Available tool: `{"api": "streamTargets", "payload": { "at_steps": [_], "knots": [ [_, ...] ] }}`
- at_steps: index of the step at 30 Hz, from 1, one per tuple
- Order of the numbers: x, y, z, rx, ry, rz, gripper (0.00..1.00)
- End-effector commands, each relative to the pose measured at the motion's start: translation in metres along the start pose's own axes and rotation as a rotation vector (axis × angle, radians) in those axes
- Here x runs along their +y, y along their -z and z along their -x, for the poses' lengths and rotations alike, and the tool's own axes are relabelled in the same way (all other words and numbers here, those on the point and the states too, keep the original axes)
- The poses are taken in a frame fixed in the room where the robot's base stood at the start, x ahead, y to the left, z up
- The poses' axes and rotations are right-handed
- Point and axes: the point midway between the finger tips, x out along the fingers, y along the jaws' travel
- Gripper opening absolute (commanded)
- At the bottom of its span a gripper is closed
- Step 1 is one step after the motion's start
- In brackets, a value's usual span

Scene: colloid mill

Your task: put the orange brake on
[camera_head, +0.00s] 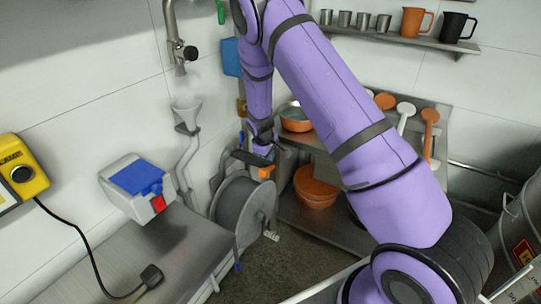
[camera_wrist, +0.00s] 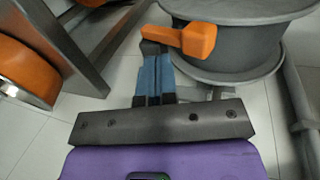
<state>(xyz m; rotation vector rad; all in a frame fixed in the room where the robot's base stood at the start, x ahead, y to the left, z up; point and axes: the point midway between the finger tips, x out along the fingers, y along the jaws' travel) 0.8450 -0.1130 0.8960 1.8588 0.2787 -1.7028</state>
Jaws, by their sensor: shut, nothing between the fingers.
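The orange brake (camera_wrist: 194,40) is a stubby handle with a thick block end, beside the grey reel (camera_wrist: 238,58) in the wrist view. In the head view, a small orange piece of the brake (camera_head: 266,172) shows just above the reel (camera_head: 240,215). My gripper (camera_wrist: 153,50) is shut with nothing between its blue, dark-tipped fingers. Its tips are at the narrow left end of the brake; I cannot tell whether they touch it. In the head view my arm hides part of this spot.
A steel bench (camera_head: 165,255) with a blue-and-white box (camera_head: 135,188) stands left of the reel. A metal rack (camera_head: 335,226) with orange bowls is behind and right, its leg close to my gripper in the wrist view. A funnel (camera_head: 187,115) is on the wall above.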

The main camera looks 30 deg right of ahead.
Motion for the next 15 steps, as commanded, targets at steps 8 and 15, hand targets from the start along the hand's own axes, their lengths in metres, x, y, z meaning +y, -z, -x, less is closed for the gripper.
{"api": "streamTargets", "payload": {
  "at_steps": [8, 15],
  "knots": [
    [-0.011, 0.004, -0.003, -0.002, -0.103, 0.007, 0.00],
    [-0.019, 0.004, -0.007, 0.000, -0.096, 0.002, 0.00]
  ]
}}
